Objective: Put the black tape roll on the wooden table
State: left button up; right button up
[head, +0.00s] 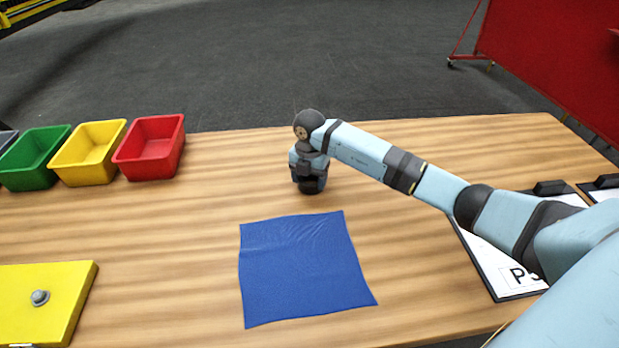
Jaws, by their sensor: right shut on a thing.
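My right gripper (311,178) points down over the back middle of the wooden table (190,235). It is shut on the black tape roll (312,187), a small dark shape at the fingertips. The roll is at or just above the tabletop; I cannot tell whether it touches. The gripper and wrist hide much of it. My left gripper is not in view.
A blue cloth (303,268) lies in front of the gripper. Green (32,178), yellow (84,174) and red (149,167) bins stand back left. A yellow box (70,290) is front left. A clipboard (490,262) lies under my right arm.

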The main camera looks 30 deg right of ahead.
jog(key=shift+f, duration=0.1)
jog(key=o, duration=0.9)
jog(key=shift+o, duration=0.2)
jog(key=shift+r, duration=0.2)
notch_tip(320, 180, up, 12)
